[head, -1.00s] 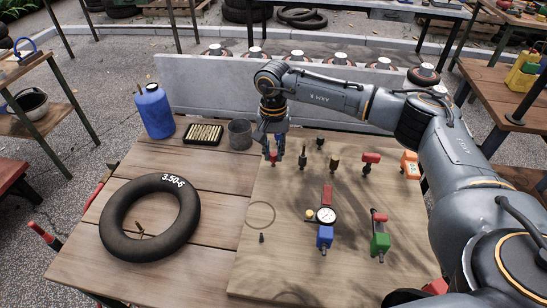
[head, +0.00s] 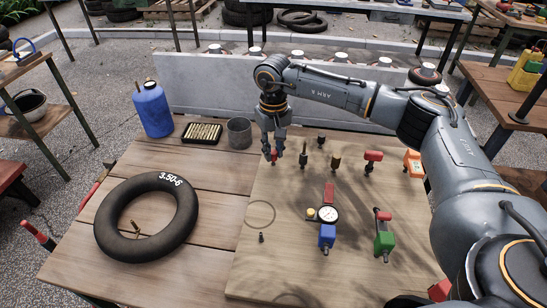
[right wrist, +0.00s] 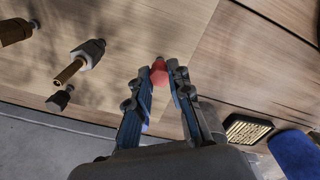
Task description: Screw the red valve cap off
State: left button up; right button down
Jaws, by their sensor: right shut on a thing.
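The red valve cap (head: 274,156) stands at the far left of the light wooden board (head: 290,220). My right gripper (head: 273,153) comes down on it from above and is shut on it. In the right wrist view the red cap (right wrist: 159,72) sits between the two fingertips of the gripper (right wrist: 161,80). Whatever is under the cap is mostly hidden. My left gripper is not in view.
Brass fittings (head: 303,157) stand just right of the gripper. A grey cup (head: 240,133), a tray of brass pieces (head: 202,132) and a blue bottle (head: 153,110) stand to its left. A black inner tube (head: 110,228), a gauge (head: 327,215) and a green-based valve (head: 384,240) lie nearer.

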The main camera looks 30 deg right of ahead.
jog(key=shift+f+n+b, duration=0.1)
jog(key=shift+n+b, duration=0.3)
jog(key=shift+n, duration=1.2)
jog(key=c, duration=1.1)
grip_release()
jog(key=shift+c, duration=0.2)
jog(key=shift+r, duration=0.2)
